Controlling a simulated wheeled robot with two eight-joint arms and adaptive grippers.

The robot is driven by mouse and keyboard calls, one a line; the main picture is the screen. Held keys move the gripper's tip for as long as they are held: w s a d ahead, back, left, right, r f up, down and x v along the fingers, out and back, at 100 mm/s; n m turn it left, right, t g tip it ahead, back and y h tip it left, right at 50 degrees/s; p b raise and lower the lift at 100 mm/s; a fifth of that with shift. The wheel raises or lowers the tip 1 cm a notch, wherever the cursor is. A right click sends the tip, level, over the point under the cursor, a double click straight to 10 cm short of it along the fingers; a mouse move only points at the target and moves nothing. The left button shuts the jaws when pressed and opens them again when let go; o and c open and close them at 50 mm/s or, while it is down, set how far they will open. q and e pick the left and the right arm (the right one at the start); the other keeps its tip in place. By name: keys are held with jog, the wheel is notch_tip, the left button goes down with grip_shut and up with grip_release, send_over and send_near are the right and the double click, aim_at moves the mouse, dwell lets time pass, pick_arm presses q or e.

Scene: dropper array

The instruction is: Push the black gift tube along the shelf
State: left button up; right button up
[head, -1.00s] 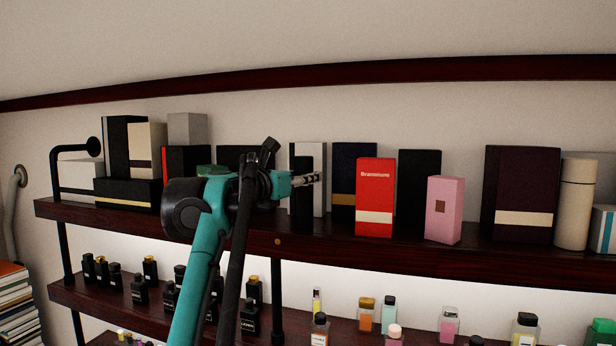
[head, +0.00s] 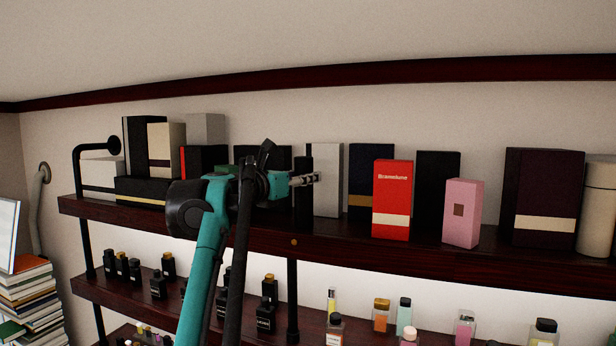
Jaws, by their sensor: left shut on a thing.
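The black gift tube (head: 303,208) stands upright on the top shelf (head: 370,246), in front of the left side of a white box. My left gripper (head: 316,179) is at the upper part of the tube, its thin fingers pointing right across it. It is shut on the tube; the fingers hide part of it, so the exact contact is hard to see. My right gripper is not in view.
Right of the tube stand a white box (head: 328,180), a navy box (head: 369,180), a red box (head: 392,198) and a pink box (head: 462,212). Behind my left arm is a dark box (head: 275,157). Small bottles fill the shelf below.

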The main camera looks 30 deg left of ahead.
pick_arm(q)
jog(key=shift+a, duration=0.2)
dwell(0.6)
jog(key=o, duration=1.3)
jog(key=shift+c, duration=0.2)
jog(key=shift+s, duration=0.15)
jog(key=s, duration=1.1)
jog(key=shift+s, duration=0.4)
jog(key=shift+a, duration=0.1)
